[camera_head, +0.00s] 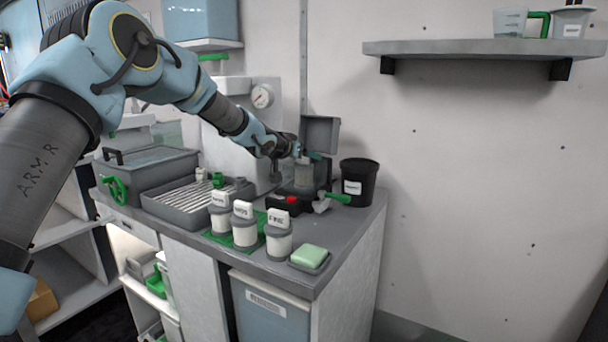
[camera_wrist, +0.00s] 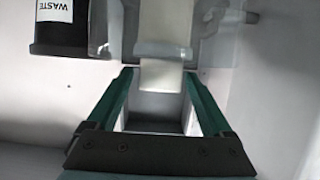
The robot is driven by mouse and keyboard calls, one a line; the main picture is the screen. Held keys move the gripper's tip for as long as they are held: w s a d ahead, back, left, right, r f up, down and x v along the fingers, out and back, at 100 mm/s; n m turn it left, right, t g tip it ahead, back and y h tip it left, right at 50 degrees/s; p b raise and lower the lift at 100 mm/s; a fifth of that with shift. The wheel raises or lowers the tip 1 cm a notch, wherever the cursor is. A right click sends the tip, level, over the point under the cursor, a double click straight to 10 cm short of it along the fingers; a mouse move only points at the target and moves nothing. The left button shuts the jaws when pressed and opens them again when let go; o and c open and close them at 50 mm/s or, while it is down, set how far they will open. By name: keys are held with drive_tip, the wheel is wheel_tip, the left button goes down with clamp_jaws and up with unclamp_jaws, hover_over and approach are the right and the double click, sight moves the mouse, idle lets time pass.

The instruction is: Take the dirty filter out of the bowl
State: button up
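In the head view my gripper (camera_head: 306,157) is at the back of the counter, just above a clear bowl with a grey filter (camera_head: 304,175) in it. In the wrist view my gripper (camera_wrist: 160,78) has its green fingers spread. The cream tab of the filter (camera_wrist: 162,76) reaches between the fingertips, close to the right finger, with a gap on the left. The filter's wider body is beyond the tab, inside the clear bowl (camera_wrist: 213,55). Contact with the tab cannot be told.
A black waste bin (camera_head: 359,182) stands right of the bowl; it also shows in the wrist view (camera_wrist: 60,38). Several labelled filters (camera_head: 245,230) stand on a green mat. A green sponge (camera_head: 310,256) lies at the front corner. A ribbed tray (camera_head: 190,205) is left.

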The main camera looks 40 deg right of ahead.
clamp_jaws()
idle(0.5)
